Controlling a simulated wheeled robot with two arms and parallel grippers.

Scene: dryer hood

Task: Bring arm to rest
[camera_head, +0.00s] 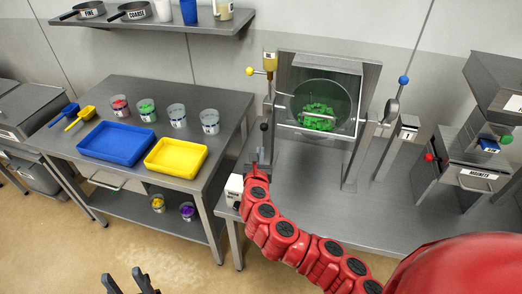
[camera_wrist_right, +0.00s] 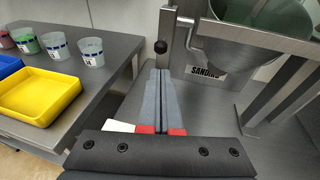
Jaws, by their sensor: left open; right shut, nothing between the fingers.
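My red right arm (camera_head: 285,240) reaches up over the front of the right-hand steel bench. Its gripper (camera_head: 261,160) is near the left post of the hooded drum. In the right wrist view its fingers (camera_wrist_right: 162,75) are together, with nothing seen between them, pointing at the foot of a post with a black knob (camera_wrist_right: 160,47). Whether the fingertips touch the post I cannot tell. My left gripper (camera_head: 131,279) is low at the bottom left, over the floor, with its two dark fingers apart and empty.
The hooded drum (camera_head: 325,100) holds green pieces. A blue tray (camera_head: 116,143), a yellow tray (camera_head: 176,157), scoops and several cups stand on the left bench. A magnets unit (camera_head: 470,165) stands at the right. Bare floor lies in front of the left bench.

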